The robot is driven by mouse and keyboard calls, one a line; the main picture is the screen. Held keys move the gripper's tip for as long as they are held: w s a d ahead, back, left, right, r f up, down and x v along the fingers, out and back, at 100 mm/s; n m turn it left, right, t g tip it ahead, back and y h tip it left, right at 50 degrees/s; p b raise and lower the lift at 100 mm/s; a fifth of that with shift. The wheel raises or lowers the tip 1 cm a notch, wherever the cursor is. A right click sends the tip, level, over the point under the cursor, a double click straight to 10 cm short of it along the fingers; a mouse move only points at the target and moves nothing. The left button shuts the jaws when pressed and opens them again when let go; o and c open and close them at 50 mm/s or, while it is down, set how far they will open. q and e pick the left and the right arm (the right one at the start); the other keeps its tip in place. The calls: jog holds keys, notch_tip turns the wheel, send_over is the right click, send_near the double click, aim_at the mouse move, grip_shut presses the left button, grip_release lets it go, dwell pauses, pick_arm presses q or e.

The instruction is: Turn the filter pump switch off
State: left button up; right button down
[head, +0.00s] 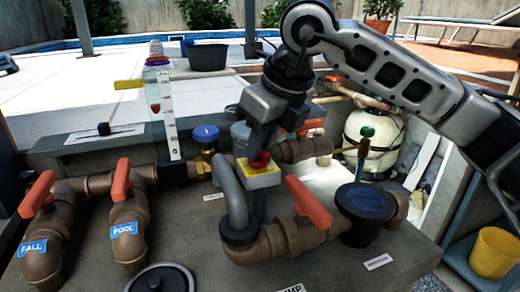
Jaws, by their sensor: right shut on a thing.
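The switch has a red knob (261,160) on a yellow-faced box (262,179), which stands on a post behind a bent grey pipe. I take this to be the filter pump switch, as no readable label shows on it. My right gripper (256,149) reaches down from above and is shut on the red knob. The fingers hide part of the knob, so its exact turn position cannot be told. My left gripper is not in view.
Brown pipes with orange valve handles (307,202) stand close around the switch. A blue-topped valve (205,134) and a clear flow gauge (164,110) are to its left. A dark blue-topped pot (365,205) is at right, with a yellow bucket (494,253) beyond.

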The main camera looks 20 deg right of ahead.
jog(key=n+g, duration=0.1)
jog(key=n, duration=0.2)
jog(key=shift+f+y, duration=0.1)
jog(key=shift+y, duration=0.3)
jog(key=n+g+p, duration=0.1)
jog(key=n, duration=0.2)
jog(key=shift+w+d+n+y, duration=0.1)
jog(key=shift+n+y, duration=0.2)
jog(key=shift+y, duration=0.1)
jog(key=shift+n+g+p, duration=0.3)
jog(key=shift+n+g, duration=0.1)
jog(key=shift+n, duration=0.5)
jog(key=shift+w+n+g+p, duration=0.1)
jog(key=shift+n+g+p, duration=0.3)
jog(key=shift+n, duration=0.6)
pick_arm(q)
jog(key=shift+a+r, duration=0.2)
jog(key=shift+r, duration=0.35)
pick_arm(e)
jog(key=shift+n+g, duration=0.3)
jog(key=shift+n, duration=0.5)
pick_arm(q)
jog(key=shift+p, duration=0.3)
